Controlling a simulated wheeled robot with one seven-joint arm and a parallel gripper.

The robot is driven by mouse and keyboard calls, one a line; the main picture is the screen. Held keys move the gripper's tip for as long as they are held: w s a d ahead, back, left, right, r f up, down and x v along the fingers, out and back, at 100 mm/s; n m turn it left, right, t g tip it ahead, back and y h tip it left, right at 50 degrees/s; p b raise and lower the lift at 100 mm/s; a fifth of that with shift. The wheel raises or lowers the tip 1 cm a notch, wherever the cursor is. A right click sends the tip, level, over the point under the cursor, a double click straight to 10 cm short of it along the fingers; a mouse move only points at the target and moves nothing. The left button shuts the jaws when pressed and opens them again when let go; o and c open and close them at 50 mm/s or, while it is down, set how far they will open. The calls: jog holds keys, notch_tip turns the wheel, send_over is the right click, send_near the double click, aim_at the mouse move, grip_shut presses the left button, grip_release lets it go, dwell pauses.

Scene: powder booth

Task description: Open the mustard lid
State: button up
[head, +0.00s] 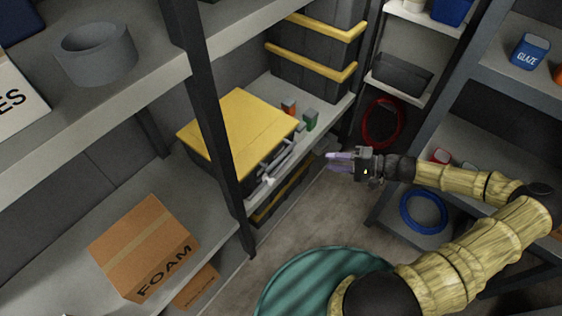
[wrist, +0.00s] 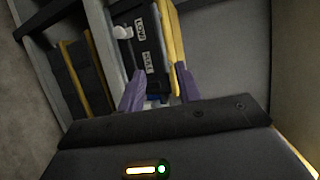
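The mustard lid (head: 237,130) lies flat and closed on a dark box on the middle-left shelf. In the wrist view its yellow edge (wrist: 174,42) runs along the box's dark front (wrist: 142,45), which bears white labels and a white latch-like piece (wrist: 123,32). Grey bar-like fittings (head: 275,160) show on the front in the head view. My gripper (head: 333,162) is out over the aisle, right of the box and apart from it. Its purple fingers are spread with nothing between them; in the wrist view, the gripper (wrist: 160,84) points at the box front.
Small orange and green items (head: 311,120) stand on the shelf behind the box. A dark shelf post (head: 215,125) rises near its left front. Yellow-banded dark bins (head: 312,65) are stacked behind. A teal round object (head: 318,285) is below my arm; the aisle floor (head: 325,215) is clear.

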aim_at(281, 156)
jog(key=shift+a, duration=0.1)
jog(key=b+x, duration=0.1)
jog(key=x, duration=1.6)
jog(key=shift+a, duration=0.15)
grip_shut()
